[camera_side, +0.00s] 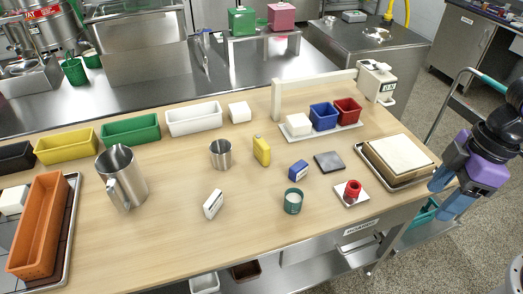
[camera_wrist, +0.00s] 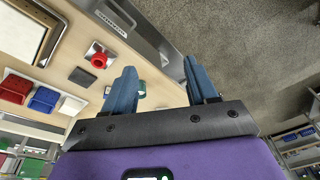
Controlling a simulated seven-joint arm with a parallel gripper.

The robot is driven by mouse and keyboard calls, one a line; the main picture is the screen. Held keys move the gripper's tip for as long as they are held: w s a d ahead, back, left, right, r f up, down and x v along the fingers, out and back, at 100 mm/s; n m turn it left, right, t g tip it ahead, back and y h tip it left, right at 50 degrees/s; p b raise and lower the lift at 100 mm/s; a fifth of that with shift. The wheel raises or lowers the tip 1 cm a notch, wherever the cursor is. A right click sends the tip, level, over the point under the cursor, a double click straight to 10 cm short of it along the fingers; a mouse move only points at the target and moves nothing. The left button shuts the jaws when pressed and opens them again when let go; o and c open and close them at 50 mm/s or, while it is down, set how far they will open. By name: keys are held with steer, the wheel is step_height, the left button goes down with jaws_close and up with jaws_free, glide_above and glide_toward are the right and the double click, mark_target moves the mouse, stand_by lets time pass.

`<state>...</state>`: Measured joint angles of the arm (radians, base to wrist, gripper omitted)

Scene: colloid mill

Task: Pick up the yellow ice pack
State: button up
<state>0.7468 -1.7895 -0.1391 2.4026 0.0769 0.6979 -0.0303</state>
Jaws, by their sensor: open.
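The yellow ice pack (camera_side: 261,150) is a small upright yellow block near the middle of the wooden table in the side view. I cannot make it out in the wrist view. My gripper (camera_side: 449,192) is off the table's right end, far to the right of the ice pack. Its two blue fingers are apart with nothing between them. They also show in the wrist view (camera_wrist: 160,72), over the table's edge and the floor.
Around the ice pack stand a metal cup (camera_side: 220,154), a blue box (camera_side: 298,169), a dark flat square (camera_side: 328,161) and a green cup (camera_side: 293,201). A framed board (camera_side: 398,156) and a red object (camera_side: 352,189) lie towards my gripper. Coloured bins line the back.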

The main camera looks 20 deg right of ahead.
steer(key=w+a+f+m+t+y, duration=0.2)
steer(key=w+a, duration=0.8)
steer(key=a, duration=0.1)
steer(key=m+t+h, duration=0.1)
steer(key=m+t, duration=0.6)
steer(key=t, duration=0.3)
glide_above(263, 146)
step_height(263, 146, down, 10)
steer(key=shift+f, duration=0.2)
steer(key=shift+w+d+f+t+h, duration=0.2)
steer(key=shift+d+t+h, duration=0.05)
steer(key=shift+t+h, duration=0.05)
steer(key=shift+w+d+f+m, duration=0.1)
steer(key=shift+f+m, duration=0.2)
steer(key=shift+f, duration=1.65)
steer(key=f, duration=0.1)
steer(key=w+f, duration=0.1)
steer(key=f, duration=0.1)
steer(key=shift+f, duration=0.25)
steer(key=shift+x, duration=0.95)
